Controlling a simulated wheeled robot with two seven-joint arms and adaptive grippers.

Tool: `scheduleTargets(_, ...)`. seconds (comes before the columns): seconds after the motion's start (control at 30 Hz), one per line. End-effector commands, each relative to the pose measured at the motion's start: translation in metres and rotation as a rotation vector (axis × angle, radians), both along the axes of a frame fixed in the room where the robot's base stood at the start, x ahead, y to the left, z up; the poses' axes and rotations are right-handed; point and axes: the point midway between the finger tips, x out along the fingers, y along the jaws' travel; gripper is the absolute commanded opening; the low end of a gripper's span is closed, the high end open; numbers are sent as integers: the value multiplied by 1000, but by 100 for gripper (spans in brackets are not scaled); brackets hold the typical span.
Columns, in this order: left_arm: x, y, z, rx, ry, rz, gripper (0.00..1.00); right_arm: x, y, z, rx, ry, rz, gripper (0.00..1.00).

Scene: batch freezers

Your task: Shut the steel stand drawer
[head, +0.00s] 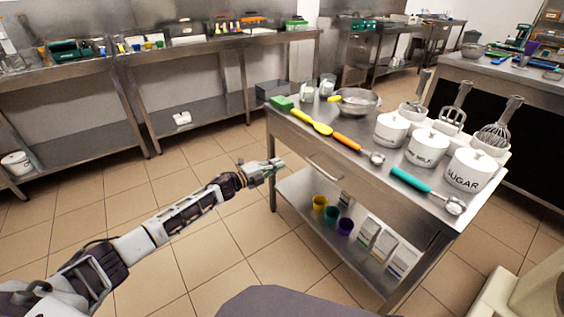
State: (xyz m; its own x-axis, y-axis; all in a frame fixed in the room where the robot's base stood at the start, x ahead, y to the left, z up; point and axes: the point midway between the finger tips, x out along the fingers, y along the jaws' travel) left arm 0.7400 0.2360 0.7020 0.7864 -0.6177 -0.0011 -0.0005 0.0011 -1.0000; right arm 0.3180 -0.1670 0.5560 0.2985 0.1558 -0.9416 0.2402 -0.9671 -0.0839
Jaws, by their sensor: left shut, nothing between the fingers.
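The steel stand (292,133) is right of centre, with utensils and canisters on its top. Its drawer (350,187) is in the long side facing me and has a bar handle (325,171). From this angle I cannot tell how far the drawer stands out. My left gripper (272,168) is shut and empty. In the picture it is left of the handle, by the stand's left front leg. I see no clear contact with the drawer. My right gripper is out of view.
White canisters (467,171), a yellow spoon (312,123) and a metal bowl (356,101) sit on the stand's top. Coloured cups (332,214) stand on its lower shelf. Steel tables (200,47) line the back wall. The tiled floor (215,240) left of the stand is clear.

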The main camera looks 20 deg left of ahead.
Motion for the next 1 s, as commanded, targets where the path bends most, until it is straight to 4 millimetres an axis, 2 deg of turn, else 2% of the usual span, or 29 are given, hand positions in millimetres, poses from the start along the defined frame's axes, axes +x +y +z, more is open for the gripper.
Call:
scheduleTargets(0.37, -13, 9, 0, 0, 0, -1, 0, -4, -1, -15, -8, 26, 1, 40)
scheduleTargets(0.87, -13, 9, 0, -2, 1, 0, 0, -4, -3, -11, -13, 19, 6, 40)
scheduleTargets(1.0, -15, 4, -2, -21, 14, 15, 0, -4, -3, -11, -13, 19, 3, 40)
